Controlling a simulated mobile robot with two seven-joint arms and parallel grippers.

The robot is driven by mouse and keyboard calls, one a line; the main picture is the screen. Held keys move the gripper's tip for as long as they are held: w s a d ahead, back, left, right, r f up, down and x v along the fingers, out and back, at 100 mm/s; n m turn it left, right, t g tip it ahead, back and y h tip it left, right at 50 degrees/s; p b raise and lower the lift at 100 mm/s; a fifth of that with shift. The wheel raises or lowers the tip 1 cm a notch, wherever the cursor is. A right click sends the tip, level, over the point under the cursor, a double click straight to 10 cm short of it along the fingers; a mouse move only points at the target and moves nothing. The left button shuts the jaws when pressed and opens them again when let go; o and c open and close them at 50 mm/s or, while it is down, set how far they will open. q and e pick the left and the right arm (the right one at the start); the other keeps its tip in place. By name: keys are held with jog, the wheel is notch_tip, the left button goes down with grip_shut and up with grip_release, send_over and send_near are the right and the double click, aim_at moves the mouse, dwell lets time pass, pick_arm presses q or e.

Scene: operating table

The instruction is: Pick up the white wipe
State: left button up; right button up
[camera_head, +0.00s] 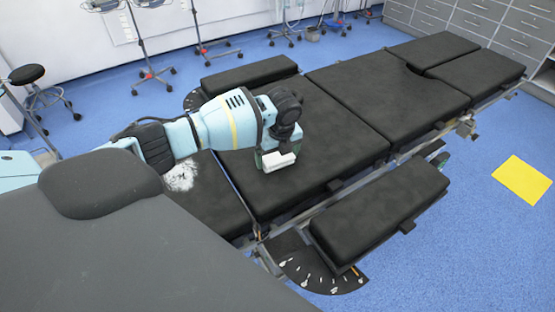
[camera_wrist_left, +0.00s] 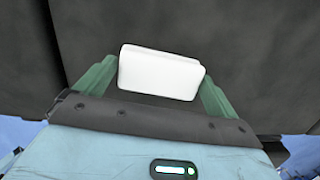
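The white wipe (camera_head: 281,161) is a small white block-like piece over the black middle pad of the operating table (camera_head: 345,120). My left gripper (camera_head: 276,155) points down at it from the left. In the left wrist view, the wipe (camera_wrist_left: 160,73) sits between the two green fingertips (camera_wrist_left: 161,78), with its two ends against them. The gripper looks shut on the wipe. Whether the wipe still touches the pad is hard to tell. My right gripper is not in view.
A white powdery-looking patch (camera_head: 181,176) lies on the lower pad beside my left arm. A separate black side pad (camera_head: 380,205) runs along the near right side. The table pads to the right are bare. A yellow sheet (camera_head: 522,180) is on the blue floor.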

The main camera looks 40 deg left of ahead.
aim_at(277, 155)
pick_arm(q)
jog(key=c, duration=0.5)
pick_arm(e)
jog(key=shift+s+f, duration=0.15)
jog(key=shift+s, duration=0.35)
pick_arm(q)
jog(key=shift+r, duration=0.15)
jog(key=shift+r, duration=0.55)
notch_tip(277, 155, up, 3)
jog(key=shift+w+f, duration=0.1)
jog(key=shift+f, duration=0.1)
jog(key=s, duration=0.2)
jog(key=s+a, duration=0.1)
jog(key=s, duration=0.1)
jog(key=s+p, duration=0.1)
jog(key=s, duration=0.2)
jog(key=shift+a+r, duration=0.2)
jog(key=shift+a, duration=0.2)
jog(key=s, duration=0.2)
jog(key=s+a, duration=0.1)
jog(key=s, duration=0.5)
jog(key=shift+s+a+r+p, duration=0.25)
jog(key=shift+a+r+p, duration=0.05)
jog(key=shift+a+p, duration=0.05)
jog(key=shift+s, duration=0.15)
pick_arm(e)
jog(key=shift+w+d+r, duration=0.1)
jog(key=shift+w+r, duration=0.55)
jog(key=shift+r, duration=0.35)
